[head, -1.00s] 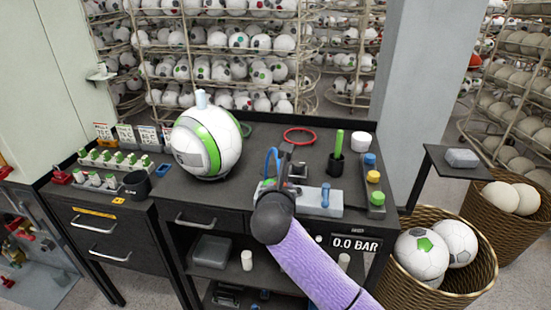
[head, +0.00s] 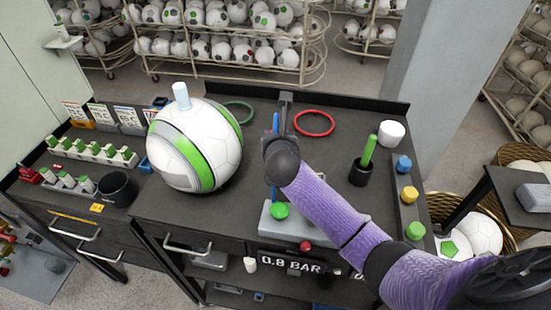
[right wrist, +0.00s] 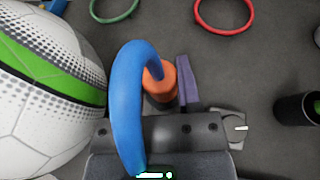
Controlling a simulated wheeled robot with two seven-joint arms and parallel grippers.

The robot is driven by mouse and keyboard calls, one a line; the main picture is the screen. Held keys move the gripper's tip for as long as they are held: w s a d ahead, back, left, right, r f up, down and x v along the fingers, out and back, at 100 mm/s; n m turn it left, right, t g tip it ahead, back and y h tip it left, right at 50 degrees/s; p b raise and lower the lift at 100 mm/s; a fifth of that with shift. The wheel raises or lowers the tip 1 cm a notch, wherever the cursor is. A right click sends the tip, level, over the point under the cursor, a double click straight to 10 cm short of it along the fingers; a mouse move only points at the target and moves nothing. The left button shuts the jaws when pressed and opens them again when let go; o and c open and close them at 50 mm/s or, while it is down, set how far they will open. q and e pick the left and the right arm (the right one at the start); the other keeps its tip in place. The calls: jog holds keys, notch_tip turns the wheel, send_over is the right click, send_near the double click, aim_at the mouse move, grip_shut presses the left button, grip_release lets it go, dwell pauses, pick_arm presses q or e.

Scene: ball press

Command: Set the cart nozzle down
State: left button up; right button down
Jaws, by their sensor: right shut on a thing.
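My right gripper (head: 285,100) is to the right of the white and green ball (head: 190,160), above the black worktop. In the right wrist view the cart nozzle (right wrist: 162,82) shows as an orange body at the jaws, with a blue hose (right wrist: 128,105) arching from it. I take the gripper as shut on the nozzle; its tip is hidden. In the head view only a blue strip of hose (head: 275,122) shows beside the gripper. The grey base with a green button (head: 280,211) is partly hidden by my right arm. My left gripper is not in view.
A red ring (head: 314,123) and a green ring (head: 239,112) lie on the worktop behind. A black cup with a green stick (head: 361,173), a white cup (head: 391,134) and coloured caps stand right. A display (head: 292,264) reads 0.8 BAR. Some worktop around the gripper is clear.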

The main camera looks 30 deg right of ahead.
jog(key=f+b, duration=0.1)
jog(key=f, duration=0.2)
jog(key=f+b, duration=0.1)
jog(key=f, duration=0.2)
jog(key=shift+s+f, duration=0.2)
jog(key=shift+f, duration=0.2)
jog(key=shift+f+b, duration=0.25)
jog(key=shift+b, duration=0.05)
jog(key=shift+r, duration=0.2)
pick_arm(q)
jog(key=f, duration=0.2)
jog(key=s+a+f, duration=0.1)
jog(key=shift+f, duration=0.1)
pick_arm(e)
jog(key=shift+f, duration=0.15)
jog(key=shift+c, duration=1.6)
grip_release()
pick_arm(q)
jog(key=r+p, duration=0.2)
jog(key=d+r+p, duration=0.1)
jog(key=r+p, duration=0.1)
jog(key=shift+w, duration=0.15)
pick_arm(e)
jog(key=v, duration=1.2)
jog(key=shift+s, duration=0.1)
